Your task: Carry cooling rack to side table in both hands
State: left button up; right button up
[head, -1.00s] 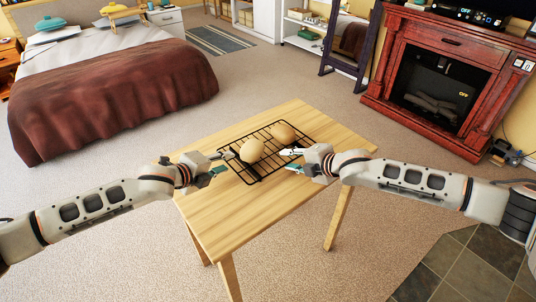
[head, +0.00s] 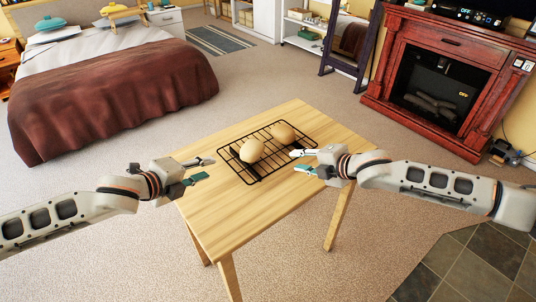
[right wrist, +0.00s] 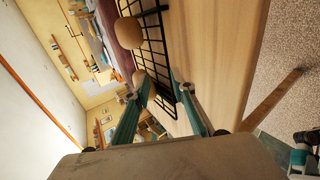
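The black wire cooling rack (head: 272,167) lies flat on a light wooden table (head: 225,222). Two round tan loaves sit on it, one near the middle (head: 251,151) and one toward the back right (head: 283,133). My left gripper (head: 206,170) is open and empty, left of the rack and apart from it. My right gripper (head: 297,161) is open and empty, close to the rack's right side. In the right wrist view, the rack (right wrist: 158,50) shows beyond the spread fingers, with a loaf (right wrist: 129,33) on it.
A bed with a brown blanket (head: 120,90) stands back left. A red fireplace (head: 440,75) and a dark-framed mirror (head: 350,42) stand back right. Carpet around the table is clear, with dark floor tiles (head: 475,265) at front right.

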jog(key=v, duration=0.7)
pick_arm(q)
jog(key=shift+s, duration=0.2)
pick_arm(e)
jog(key=shift+s, duration=0.2)
